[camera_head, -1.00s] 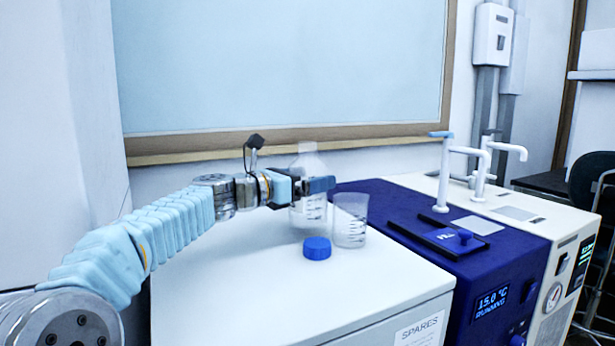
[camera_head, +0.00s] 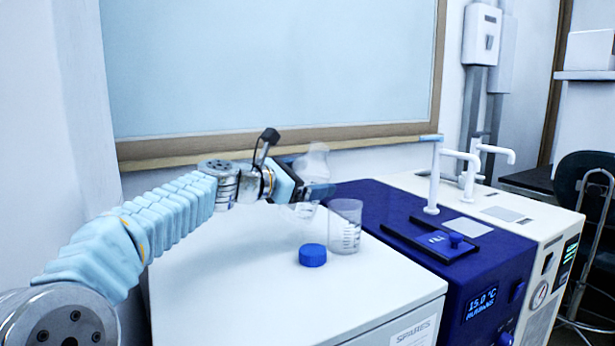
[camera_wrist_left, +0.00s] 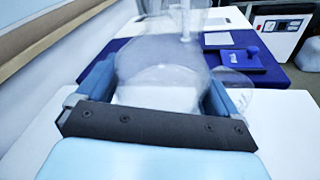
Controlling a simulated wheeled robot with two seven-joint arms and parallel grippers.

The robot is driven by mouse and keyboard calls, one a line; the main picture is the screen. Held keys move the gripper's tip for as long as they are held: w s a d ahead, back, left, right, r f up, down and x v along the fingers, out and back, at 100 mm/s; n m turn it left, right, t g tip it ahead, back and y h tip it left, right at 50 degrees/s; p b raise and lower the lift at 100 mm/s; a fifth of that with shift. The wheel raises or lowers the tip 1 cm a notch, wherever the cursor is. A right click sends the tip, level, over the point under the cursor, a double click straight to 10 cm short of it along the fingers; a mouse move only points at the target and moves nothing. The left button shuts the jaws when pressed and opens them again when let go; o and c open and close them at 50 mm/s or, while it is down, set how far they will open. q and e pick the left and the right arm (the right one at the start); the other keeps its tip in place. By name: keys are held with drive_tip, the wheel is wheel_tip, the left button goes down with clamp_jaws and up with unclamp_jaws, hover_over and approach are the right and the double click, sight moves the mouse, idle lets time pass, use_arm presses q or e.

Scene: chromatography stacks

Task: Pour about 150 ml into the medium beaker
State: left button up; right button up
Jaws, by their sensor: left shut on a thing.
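My left gripper (camera_head: 311,192) is shut on a clear bottle (camera_head: 312,163), which tilts a little to the right, its neck up. In the left wrist view the bottle (camera_wrist_left: 165,62) fills the space between my left gripper's fingers (camera_wrist_left: 155,90). A clear beaker (camera_head: 345,226) with dark markings stands upright on the white top, just right of the bottle. Its rim partly shows behind the right finger in the left wrist view. A blue cap (camera_head: 312,255) lies in front of the beaker. The liquid level in the bottle is too blurred to tell. My right gripper is not in view.
A white cabinet (camera_head: 225,285) labelled SPARES carries the beaker and cap; its front left top is clear. A blue running unit (camera_head: 400,263) stands close on the right, with white taps (camera_head: 436,180) behind. A framed board hangs on the back wall.

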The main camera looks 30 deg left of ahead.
use_arm(q)
drive_tip(key=shift+r, duration=0.15)
drive_tip(key=shift+s+d+r+m+p, duration=0.1)
drive_tip(key=shift+d+r+m+p, duration=0.15)
drive_tip(key=shift+m+p, duration=0.3)
drive_tip(key=shift+a+m+y+p, duration=0.15)
drive_tip(key=shift+m+y+p, duration=0.1)
drive_tip(key=shift+y+p, duration=0.05)
drive_tip(key=shift+f, duration=0.1)
idle(0.4)
drive_tip(key=shift+a+f+m+g, duration=0.2)
drive_tip(key=shift+m+g, duration=0.1)
drive_tip(key=shift+m, duration=0.3)
drive_tip(key=shift+y, duration=0.3)
